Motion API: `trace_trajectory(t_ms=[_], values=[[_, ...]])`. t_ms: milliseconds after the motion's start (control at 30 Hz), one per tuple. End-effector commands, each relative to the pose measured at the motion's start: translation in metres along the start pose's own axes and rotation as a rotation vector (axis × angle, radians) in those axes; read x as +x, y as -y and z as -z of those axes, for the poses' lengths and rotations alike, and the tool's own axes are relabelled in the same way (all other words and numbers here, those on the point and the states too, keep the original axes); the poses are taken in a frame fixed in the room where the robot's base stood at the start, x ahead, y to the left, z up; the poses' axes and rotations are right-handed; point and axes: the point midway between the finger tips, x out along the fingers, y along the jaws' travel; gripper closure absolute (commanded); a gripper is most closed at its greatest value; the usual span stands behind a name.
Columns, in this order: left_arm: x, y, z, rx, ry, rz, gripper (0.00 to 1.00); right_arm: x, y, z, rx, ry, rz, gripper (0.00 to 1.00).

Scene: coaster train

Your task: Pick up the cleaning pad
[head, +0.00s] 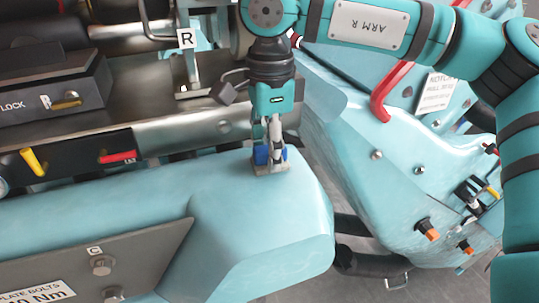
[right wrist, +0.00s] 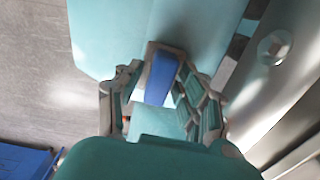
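The cleaning pad appears to be the small block with a blue upper part (head: 261,156) and a grey base, resting on the teal car body's rounded corner. It also shows in the right wrist view (right wrist: 162,78). My right gripper (head: 275,150) points down over it, and its fingers partly hide it in the head view. In the right wrist view the fingers (right wrist: 160,85) stand spread on either side of the blue part, with a gap visible on the left side. Contact on the right side is unclear. My left gripper is not in view.
The teal body (head: 265,230) carries a bolted grey plate (head: 130,260). Behind lies a metal channel with yellow (head: 33,161) and red (head: 117,157) handles. A bracket marked R (head: 187,39) stands near my right arm. Another teal car with a red bar (head: 385,95) is at right.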

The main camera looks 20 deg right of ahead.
Motion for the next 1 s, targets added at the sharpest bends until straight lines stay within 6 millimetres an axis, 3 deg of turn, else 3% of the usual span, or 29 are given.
trace_trajectory(t_ms=[33, 267, 667, 967, 1000], values=[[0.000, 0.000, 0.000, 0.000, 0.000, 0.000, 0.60, 0.000, 0.000, 0.000, 0.000, 0.000, 0.000, 0.71], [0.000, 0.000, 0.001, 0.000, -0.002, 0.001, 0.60, 0.000, 0.000, 0.000, 0.000, -0.001, 0.000, 1.00], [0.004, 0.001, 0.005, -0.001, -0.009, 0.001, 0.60, -0.002, 0.000, 0.000, 0.000, -0.001, 0.001, 1.00], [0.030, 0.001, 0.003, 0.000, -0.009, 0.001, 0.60, -0.033, 0.000, -0.001, -0.001, 0.002, 0.003, 1.00], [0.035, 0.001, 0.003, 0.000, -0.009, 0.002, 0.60, -0.031, -0.010, -0.004, -0.007, 0.000, 0.001, 1.00]])
